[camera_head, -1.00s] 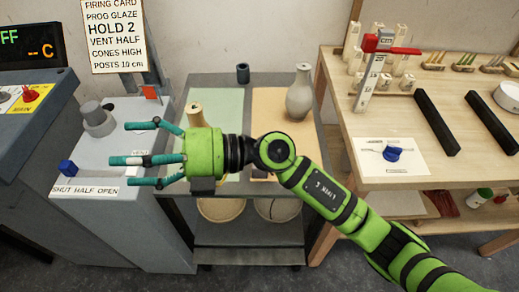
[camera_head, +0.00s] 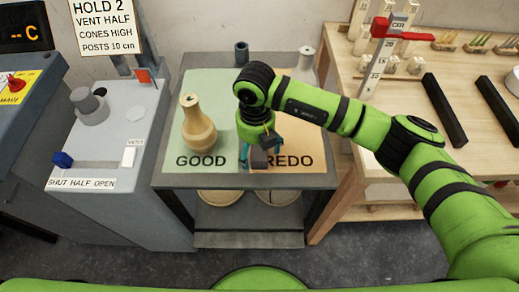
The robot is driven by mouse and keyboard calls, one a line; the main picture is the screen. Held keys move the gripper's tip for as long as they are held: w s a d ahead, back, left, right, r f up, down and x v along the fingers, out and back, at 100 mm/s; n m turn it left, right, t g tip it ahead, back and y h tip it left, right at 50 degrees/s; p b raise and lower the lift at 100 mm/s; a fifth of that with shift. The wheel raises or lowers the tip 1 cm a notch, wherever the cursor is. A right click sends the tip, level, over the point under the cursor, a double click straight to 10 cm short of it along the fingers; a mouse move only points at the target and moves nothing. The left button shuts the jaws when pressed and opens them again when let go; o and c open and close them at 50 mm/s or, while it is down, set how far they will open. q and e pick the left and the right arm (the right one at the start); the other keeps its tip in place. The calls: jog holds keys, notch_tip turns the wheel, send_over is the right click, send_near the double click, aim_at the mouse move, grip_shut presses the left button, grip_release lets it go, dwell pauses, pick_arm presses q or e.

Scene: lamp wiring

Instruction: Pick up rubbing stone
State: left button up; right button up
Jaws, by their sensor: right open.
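A small dark grey block (camera_head: 260,160), which looks like the rubbing stone, shows at the front of the cart top between the words GOOD and REDO. My right gripper (camera_head: 260,153) points down over it, with teal fingers to its left and right. The gripper is open. Its palm and fingers partly cover the spot, and I cannot tell whether a finger touches the block. My left gripper is not in view.
A tan vase (camera_head: 197,125) stands on the green GOOD mat (camera_head: 205,90), close left of the gripper. A pale vase (camera_head: 306,62) stands behind my arm. A dark cup (camera_head: 242,52) is at the back. The kiln controls (camera_head: 110,130) are left and a wooden bench (camera_head: 450,75) right.

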jog(key=shift+f, duration=0.9)
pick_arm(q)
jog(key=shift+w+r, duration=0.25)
pick_arm(e)
jog(key=shift+a+f, duration=0.1)
jog(key=shift+f, duration=0.05)
jog(key=c, duration=1.5)
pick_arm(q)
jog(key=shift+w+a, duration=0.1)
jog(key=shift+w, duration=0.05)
pick_arm(e)
jog(key=shift+o, duration=0.2)
jog(key=shift+w+r, duration=0.1)
jog(key=shift+r, duration=0.35)
jog(key=r, duration=0.1)
jog(key=s+r+b, duration=0.1)
jog(key=r, duration=0.1)
jog(key=shift+r, duration=0.3)
pick_arm(q)
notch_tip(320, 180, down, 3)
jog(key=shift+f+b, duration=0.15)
jog(key=shift+b, duration=1)
pick_arm(e)
jog(key=s+d+r, duration=0.1)
jog(key=s+r, duration=0.5)
jog(key=s, duration=0.4)
jog(key=shift+s+d+r, duration=0.3)
jog(key=shift+s+d, duration=0.05)
